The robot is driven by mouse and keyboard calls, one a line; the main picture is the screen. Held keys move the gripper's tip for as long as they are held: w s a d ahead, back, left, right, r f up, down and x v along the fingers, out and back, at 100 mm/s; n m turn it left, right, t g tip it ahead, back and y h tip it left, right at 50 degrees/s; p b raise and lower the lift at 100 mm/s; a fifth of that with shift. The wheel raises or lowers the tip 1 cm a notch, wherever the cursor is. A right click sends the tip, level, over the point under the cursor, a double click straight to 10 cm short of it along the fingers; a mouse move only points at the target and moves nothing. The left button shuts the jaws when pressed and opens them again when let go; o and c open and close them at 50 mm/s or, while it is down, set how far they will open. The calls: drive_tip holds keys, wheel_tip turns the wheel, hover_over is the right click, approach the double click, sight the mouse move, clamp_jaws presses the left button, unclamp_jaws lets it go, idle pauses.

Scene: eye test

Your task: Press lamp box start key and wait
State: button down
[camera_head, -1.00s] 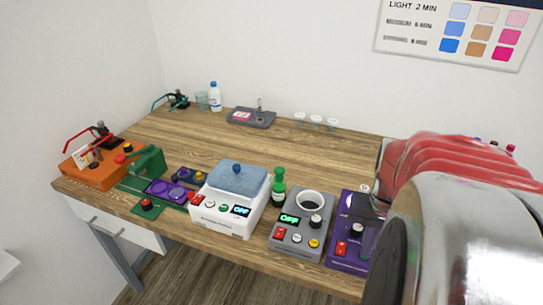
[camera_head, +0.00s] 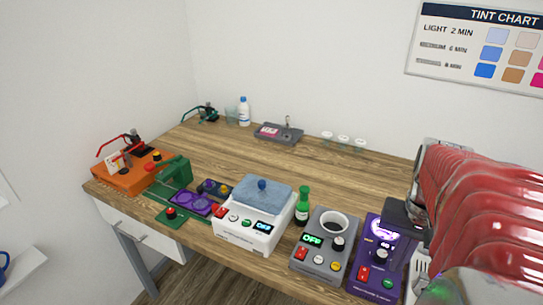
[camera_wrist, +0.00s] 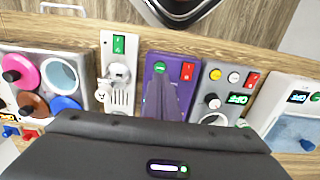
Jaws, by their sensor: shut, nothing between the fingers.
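The lamp box is a purple unit (camera_head: 364,255) at the front right of the bench. It has a glowing white-violet ring, a black knob, a red switch (camera_head: 364,272) and a green key (camera_head: 387,283). In the wrist view the purple box (camera_wrist: 152,98) shows its green key (camera_wrist: 159,67) and red switch (camera_wrist: 187,72). My gripper (camera_wrist: 171,82) is shut and empty, its fingertips over the lamp box's front, close to the green key and red switch. I cannot tell whether they touch. The fingers and dark housing hide the rest of the box.
A grey unit (camera_head: 322,262) reading OFF and a white unit (camera_head: 240,238) with a blue lid stand to the left of the lamp box. A green bottle (camera_head: 303,208) stands behind them. A pale panel (camera_wrist: 119,75) adjoins the box. The bench's middle (camera_head: 225,150) is clear.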

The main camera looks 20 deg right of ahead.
drive_tip(key=shift+r, duration=1.3)
drive_tip(key=w+a+n, duration=0.3)
drive_tip(key=w, duration=0.2)
drive_tip(key=w+a+r+n+t, duration=0.1)
drive_tip(key=a+n+t, duration=0.1)
drive_tip(key=a, duration=0.9)
drive_tip(key=w+a+r+n+t, duration=0.1)
drive_tip(key=a+n+t, duration=0.2)
drive_tip(key=a, duration=0.8)
drive_tip(key=shift+w+r+n+t, duration=0.15)
drive_tip(key=shift+w+n+t, duration=0.2)
drive_tip(key=shift+n, duration=0.55)
drive_tip(key=shift+d, duration=0.1)
